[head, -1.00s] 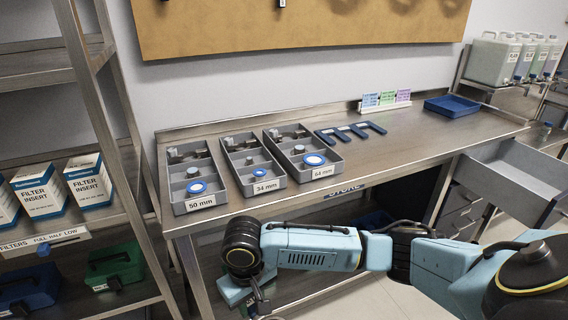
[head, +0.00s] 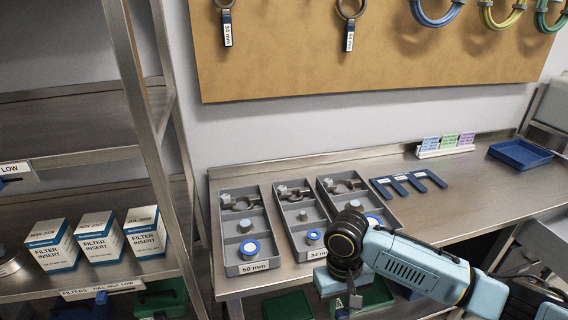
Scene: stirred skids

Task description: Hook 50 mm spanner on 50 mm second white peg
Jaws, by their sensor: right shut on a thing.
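My right gripper (head: 350,290) is low in front of the bench's front edge, below the board. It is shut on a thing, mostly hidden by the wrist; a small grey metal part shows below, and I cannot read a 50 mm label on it. I cannot make out a free white peg; the board's top is cut off. My left gripper is not in view.
Grey bins stand on the bench, the left one marked 50 mm (head: 252,267). Blue forked pieces (head: 408,183) and a blue tray (head: 521,154) lie further right. Coloured hoses (head: 437,20) hang on the board's right part. A metal shelf post (head: 150,110) stands left.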

